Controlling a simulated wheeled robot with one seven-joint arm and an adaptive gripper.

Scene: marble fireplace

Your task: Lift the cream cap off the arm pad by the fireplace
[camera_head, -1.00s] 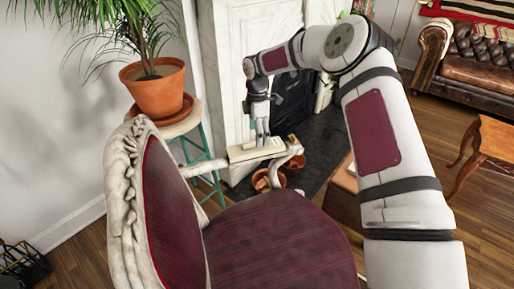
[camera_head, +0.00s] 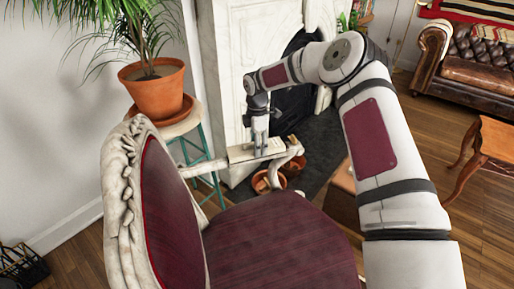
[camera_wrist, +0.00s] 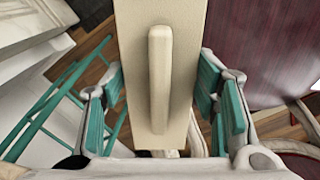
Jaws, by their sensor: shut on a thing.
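The cream cap (camera_head: 240,153) is a pale rectangular block over the arm of the carved armchair (camera_head: 268,225). In the wrist view the cap (camera_wrist: 185,50) runs down the middle with a raised bar (camera_wrist: 160,80) along its top. My gripper (camera_head: 259,149) is at the cap, pointing down, with its teal-padded fingers on the cap's two long sides. It is shut on the cap. The pad under the cap is hidden, and I cannot tell whether any gap lies between them.
A potted plant (camera_head: 155,92) stands on a teal-legged stool (camera_head: 203,150) left of the chair arm. The white fireplace (camera_head: 225,60) rises close behind my gripper. Terracotta pots (camera_head: 268,182) sit on the floor beyond the chair arm. A wooden table (camera_head: 496,150) stands at right.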

